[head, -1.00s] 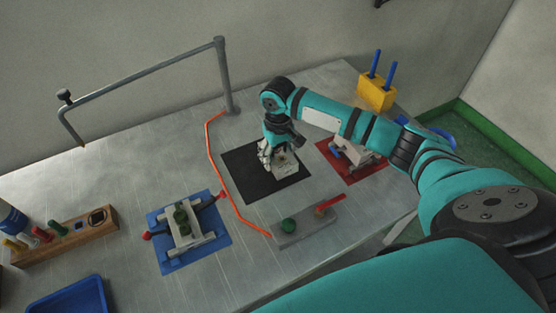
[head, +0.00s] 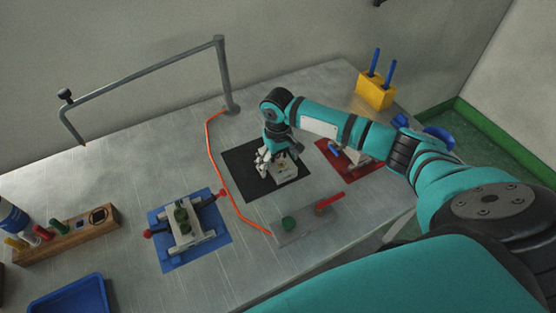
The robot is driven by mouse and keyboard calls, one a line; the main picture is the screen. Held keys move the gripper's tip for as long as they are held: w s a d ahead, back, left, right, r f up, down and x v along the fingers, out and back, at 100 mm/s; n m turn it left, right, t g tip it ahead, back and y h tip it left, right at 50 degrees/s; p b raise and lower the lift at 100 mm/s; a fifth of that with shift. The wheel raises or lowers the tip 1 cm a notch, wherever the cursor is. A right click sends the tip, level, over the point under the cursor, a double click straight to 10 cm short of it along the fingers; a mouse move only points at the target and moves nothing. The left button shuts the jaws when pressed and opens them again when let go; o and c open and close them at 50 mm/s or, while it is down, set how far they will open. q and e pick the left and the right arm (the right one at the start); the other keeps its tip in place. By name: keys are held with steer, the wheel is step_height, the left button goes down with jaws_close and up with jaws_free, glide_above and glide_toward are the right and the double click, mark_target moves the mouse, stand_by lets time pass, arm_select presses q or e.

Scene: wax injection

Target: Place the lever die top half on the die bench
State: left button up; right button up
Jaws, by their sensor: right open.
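My right gripper (head: 268,160) is open above the black mat (head: 243,180), beside a pale metal block (head: 286,171) with small dark marks on its top. The block looks like a die half and sits on or just over the mat; the gripper partly hides it, and I cannot tell whether they touch. A flat grey block with a red lever (head: 328,202) and a green knob (head: 288,223) lies on the metal bench (head: 130,180), in front of the black mat. I cannot tell for sure which piece is the lever die top half. My left gripper is not in view.
A clamp die (head: 185,222) with red-ended arms lies on a blue mat (head: 215,241). A red mat (head: 366,175) is partly under my right arm. An orange cable (head: 215,165) runs left of the black mat. A wooden rack (head: 70,237), blue tray (head: 70,300) and yellow holder (head: 375,90) stand around.

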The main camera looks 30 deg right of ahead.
step_height(320, 180, up, 12)
steer(key=shift+r+b, duration=0.15)
steer(key=shift+b, duration=0.5)
